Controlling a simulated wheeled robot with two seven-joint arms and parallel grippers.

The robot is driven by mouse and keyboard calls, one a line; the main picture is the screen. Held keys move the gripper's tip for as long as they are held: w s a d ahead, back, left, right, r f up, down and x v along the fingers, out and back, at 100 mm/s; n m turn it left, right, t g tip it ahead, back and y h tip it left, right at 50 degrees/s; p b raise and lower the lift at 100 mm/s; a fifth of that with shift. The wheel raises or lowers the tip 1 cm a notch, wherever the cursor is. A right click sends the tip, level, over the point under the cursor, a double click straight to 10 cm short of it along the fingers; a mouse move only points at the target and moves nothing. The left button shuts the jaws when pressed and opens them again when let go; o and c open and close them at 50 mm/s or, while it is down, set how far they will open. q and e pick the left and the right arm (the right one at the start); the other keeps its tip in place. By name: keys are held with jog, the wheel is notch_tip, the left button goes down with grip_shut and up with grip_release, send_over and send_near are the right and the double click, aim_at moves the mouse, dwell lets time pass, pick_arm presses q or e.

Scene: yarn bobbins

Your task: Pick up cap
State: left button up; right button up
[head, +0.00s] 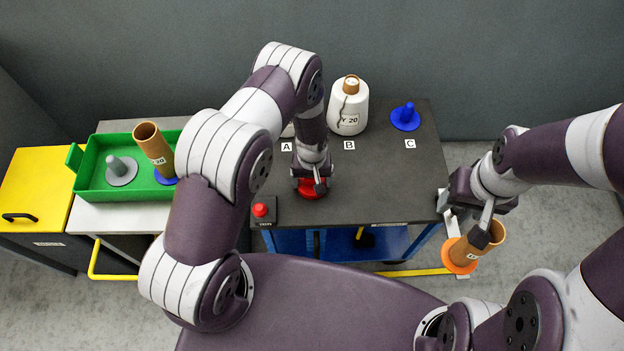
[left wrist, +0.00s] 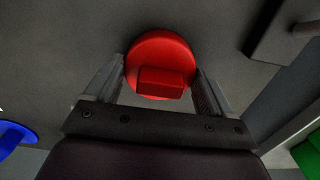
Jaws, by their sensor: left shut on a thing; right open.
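The red cap (head: 311,193) sits on the dark table below my left gripper (head: 313,183), near the front edge. In the left wrist view the cap (left wrist: 152,50) is a round red disc with a red block on top. It lies between the two fingers of my left gripper (left wrist: 160,80), which is shut on it. The head view partly hides the cap behind that gripper. My right gripper (head: 468,222) is open, past the table's right edge. A tilted brown tube (head: 474,249) with an orange disc (head: 459,257) is at its fingers; I cannot tell whether they touch it.
A white yarn bobbin (head: 348,106) stands by label B, and a blue peg (head: 405,116) by label C. My left arm largely hides a thing by label A. A red button (head: 260,210) is left of the cap. A green tray (head: 88,171) is further left. The table's (head: 385,175) right middle is clear.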

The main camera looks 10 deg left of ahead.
pick_arm(q)
jog(key=shift+w+r, duration=0.1)
jog(key=shift+r, duration=0.35)
notch_tip(320, 180, up, 3)
jog(key=shift+r, duration=0.1)
jog(key=w+d+r+b, duration=0.1)
jog(key=w+d+r, duration=0.2)
jog(key=d+r, duration=0.3)
jog(key=d, duration=0.5)
jog(key=shift+d+r, duration=0.15)
jog(key=shift+r, duration=0.2)
